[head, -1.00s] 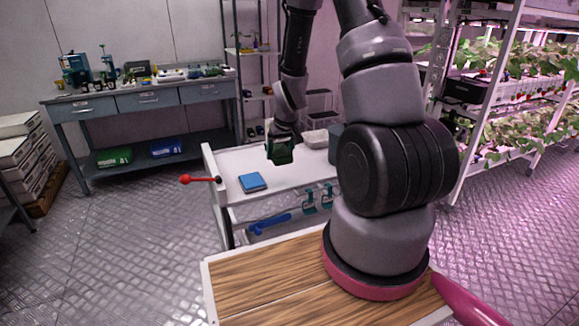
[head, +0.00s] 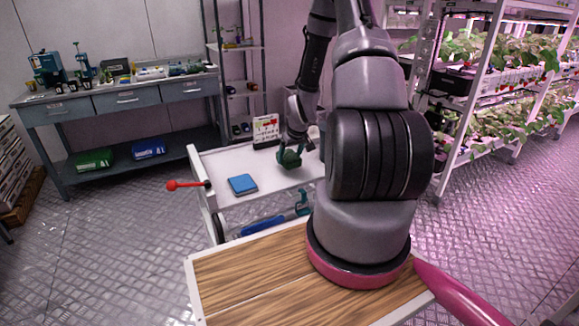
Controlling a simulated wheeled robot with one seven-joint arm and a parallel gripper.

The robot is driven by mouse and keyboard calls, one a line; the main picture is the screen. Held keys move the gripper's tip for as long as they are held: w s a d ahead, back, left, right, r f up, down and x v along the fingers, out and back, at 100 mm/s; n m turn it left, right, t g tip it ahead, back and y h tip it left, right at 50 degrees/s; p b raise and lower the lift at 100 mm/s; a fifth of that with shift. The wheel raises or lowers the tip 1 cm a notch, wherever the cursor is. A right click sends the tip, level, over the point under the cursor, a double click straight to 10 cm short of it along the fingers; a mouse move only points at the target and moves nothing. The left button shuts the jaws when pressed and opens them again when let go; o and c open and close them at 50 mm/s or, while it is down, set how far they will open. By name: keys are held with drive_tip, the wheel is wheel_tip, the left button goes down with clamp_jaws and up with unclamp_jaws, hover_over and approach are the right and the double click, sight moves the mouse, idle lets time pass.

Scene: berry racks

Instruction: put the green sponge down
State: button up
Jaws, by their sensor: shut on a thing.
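My gripper (head: 290,150) is over the white top of a cart (head: 215,165), to the right of a flat blue sponge (head: 242,184). It is shut on the green sponge (head: 290,160), which shows as a small dark green shape at the end of the arm. The fingers are too small and dark to make out singly. I cannot tell whether the green sponge touches the cart top.
A sign card (head: 266,130) stands behind my gripper. A red-knobbed lever (head: 186,185) sticks out at the cart's left. Blue and teal tools (head: 262,226) are on its lower level. A workbench (head: 120,100) is back left, plant racks (head: 490,90) right. Cart top near the blue sponge is clear.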

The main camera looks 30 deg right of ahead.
drive_tip(key=shift+f, duration=1.85)
drive_tip(key=shift+f, duration=0.1)
drive_tip(key=o, duration=1.2)
drive_tip(key=shift+c, duration=0.2)
